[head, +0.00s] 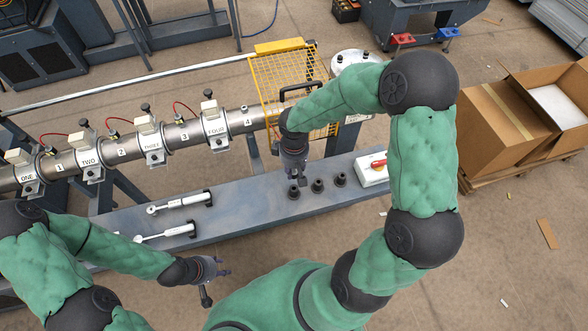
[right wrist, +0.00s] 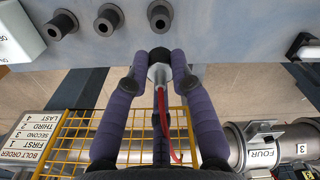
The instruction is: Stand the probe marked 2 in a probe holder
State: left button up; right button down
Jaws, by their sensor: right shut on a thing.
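My right gripper (head: 292,168) is above the bench, beside the leftmost of three black probe holders (head: 294,192) (head: 317,186) (head: 340,180). In the right wrist view its purple fingers (right wrist: 159,62) are shut on a pale probe (right wrist: 158,74) with a dark end and a red cable. No number on it is readable. The holders (right wrist: 62,25) (right wrist: 108,18) (right wrist: 160,15) show open holes there; the probe's dark end appears apart from the nearest one. My left gripper (head: 213,277) is empty in front of the bench, its fingers spread.
The steel barrel (head: 215,128) with labelled clamps and red cables runs behind the bench (head: 250,210). A yellow mesh guard (head: 285,80) stands behind my right gripper.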

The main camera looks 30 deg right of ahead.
notch_tip(320, 180, down, 7)
jog(key=b, duration=0.5)
jog(key=shift+r, duration=0.2)
jog(key=shift+f+b, duration=1.15)
dwell(0.5)
jog(key=c, duration=1)
grip_release()
jog(key=shift+r, duration=0.15)
notch_tip(320, 180, up, 12)
jog(key=shift+f, duration=0.1)
